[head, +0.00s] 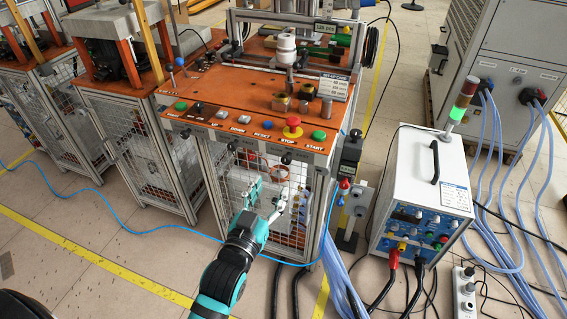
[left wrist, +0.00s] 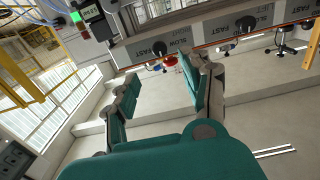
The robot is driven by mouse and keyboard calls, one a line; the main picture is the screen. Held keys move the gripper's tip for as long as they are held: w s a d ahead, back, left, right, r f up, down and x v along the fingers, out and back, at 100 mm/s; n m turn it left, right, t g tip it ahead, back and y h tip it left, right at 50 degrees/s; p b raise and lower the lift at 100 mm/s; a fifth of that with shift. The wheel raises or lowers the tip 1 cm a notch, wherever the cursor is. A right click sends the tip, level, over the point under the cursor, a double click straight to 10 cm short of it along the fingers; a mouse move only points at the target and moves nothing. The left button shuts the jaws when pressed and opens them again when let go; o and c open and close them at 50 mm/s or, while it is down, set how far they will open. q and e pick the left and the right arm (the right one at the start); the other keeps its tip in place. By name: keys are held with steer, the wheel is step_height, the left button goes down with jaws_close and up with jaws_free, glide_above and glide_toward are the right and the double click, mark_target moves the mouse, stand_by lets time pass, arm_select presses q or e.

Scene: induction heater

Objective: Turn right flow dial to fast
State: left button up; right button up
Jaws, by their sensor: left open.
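In the left wrist view the nearest dial (left wrist: 160,48) is a black knob on a grey strip marked SLOW and FAST. I cannot tell which way its pointer faces. My left gripper (head: 268,200) is open and empty in front of the mesh door, below the dial. In the left wrist view its fingers (left wrist: 165,88) stand apart, with the dial beyond their tips and no contact visible. My right gripper is not in view.
Another dial (left wrist: 245,22) sits farther along the strip. A red stop button (head: 292,123) is on the panel above. A white heater unit (head: 415,185) with cables stands at the right. A blue hose (head: 130,230) crosses the floor.

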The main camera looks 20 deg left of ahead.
mark_target(285, 161)
arm_select(q)
steer(key=w, duration=0.9)
steer(key=shift+w+d, duration=0.15)
steer(key=shift+w, duration=0.15)
steer(key=shift+c, duration=0.3)
jaws_close()
